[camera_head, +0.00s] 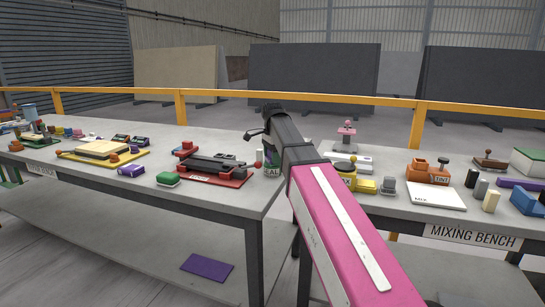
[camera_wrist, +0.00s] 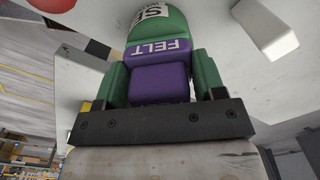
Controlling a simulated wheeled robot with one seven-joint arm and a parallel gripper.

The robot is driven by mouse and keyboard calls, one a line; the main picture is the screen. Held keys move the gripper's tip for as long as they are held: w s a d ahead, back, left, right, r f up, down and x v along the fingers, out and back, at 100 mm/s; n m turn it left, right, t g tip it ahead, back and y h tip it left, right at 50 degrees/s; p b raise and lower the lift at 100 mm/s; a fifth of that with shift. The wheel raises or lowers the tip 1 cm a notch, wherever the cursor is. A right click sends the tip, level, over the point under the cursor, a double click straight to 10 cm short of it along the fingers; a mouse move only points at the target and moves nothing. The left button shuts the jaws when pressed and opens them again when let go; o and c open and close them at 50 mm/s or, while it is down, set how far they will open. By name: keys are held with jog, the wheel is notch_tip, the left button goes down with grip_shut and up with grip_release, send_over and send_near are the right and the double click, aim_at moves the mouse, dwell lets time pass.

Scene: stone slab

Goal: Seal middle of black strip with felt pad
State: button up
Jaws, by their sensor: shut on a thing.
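My gripper (camera_wrist: 162,78) is shut on the purple felt pad (camera_wrist: 158,82), marked FELT, in the wrist view, with a green finger on each side of it. A green pot (camera_wrist: 165,22) with a white label starting "SE" is just beyond the pad; I cannot tell whether they touch. In the head view, a green pot (camera_head: 271,165) stands at the table's right end, partly behind my arm. My gripper's jaws and the pad are hidden there. The dark strip (camera_head: 212,163) lies in a red tray (camera_head: 232,183) left of the pot.
A green-topped block (camera_head: 168,180) and a purple block (camera_head: 131,170) lie near the front edge of the table. A yellow tray (camera_head: 70,155) is farther left. The mixing bench (camera_head: 440,222) at right holds several blocks and stamps. A yellow rail (camera_head: 200,93) runs behind.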

jog(key=shift+r, duration=3.5)
jog(key=shift+s, duration=0.1)
